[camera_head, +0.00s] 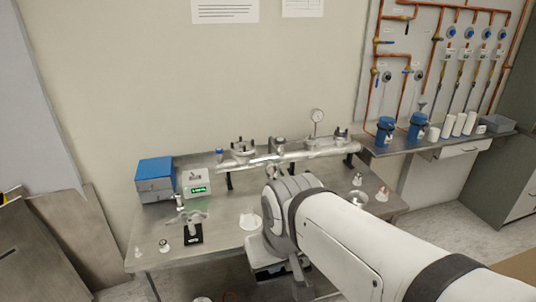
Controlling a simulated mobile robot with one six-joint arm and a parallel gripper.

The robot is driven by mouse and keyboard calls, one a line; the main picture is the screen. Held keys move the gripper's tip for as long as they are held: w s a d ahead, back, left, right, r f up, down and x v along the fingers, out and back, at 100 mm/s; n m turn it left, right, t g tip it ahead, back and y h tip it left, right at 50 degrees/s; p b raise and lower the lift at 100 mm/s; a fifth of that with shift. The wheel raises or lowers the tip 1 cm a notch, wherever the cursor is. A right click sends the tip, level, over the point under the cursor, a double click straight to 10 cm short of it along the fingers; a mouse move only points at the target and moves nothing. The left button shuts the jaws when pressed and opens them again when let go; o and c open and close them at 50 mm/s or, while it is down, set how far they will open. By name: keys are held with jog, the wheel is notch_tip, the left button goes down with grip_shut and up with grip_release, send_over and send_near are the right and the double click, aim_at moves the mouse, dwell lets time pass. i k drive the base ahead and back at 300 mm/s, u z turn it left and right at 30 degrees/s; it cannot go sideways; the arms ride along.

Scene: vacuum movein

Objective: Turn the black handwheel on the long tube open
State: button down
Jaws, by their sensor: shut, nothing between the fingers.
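The long tube (310,155) is a silver pipe lying level on dark supports along the back of the metal table. Dark fittings stand on it: one cluster at its left part (240,146), a small dark knob near the middle (279,144) and another cluster near its right end (341,134). I cannot tell which of these is the black handwheel or how far it is turned. My white and grey arm reaches in from the lower right and ends in front of the tube's middle. My gripper cannot be made out; the arm's links hide that area.
The metal table (225,240) holds blue boxes (155,180), a box with a green display (197,184), a small black-based stand (193,235) and small fittings at right (382,194). A round gauge (317,116) rises behind the tube. A side bench (400,148) carries blue containers and white cylinders.

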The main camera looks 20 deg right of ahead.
aim_at(280, 140)
jog(key=z, duration=0.15)
jog(key=i, duration=0.85)
jog(key=z, duration=0.4)
jog(key=k, duration=0.65)
jog(key=z, duration=0.4)
jog(key=i, duration=1.15)
jog(key=u, duration=0.4)
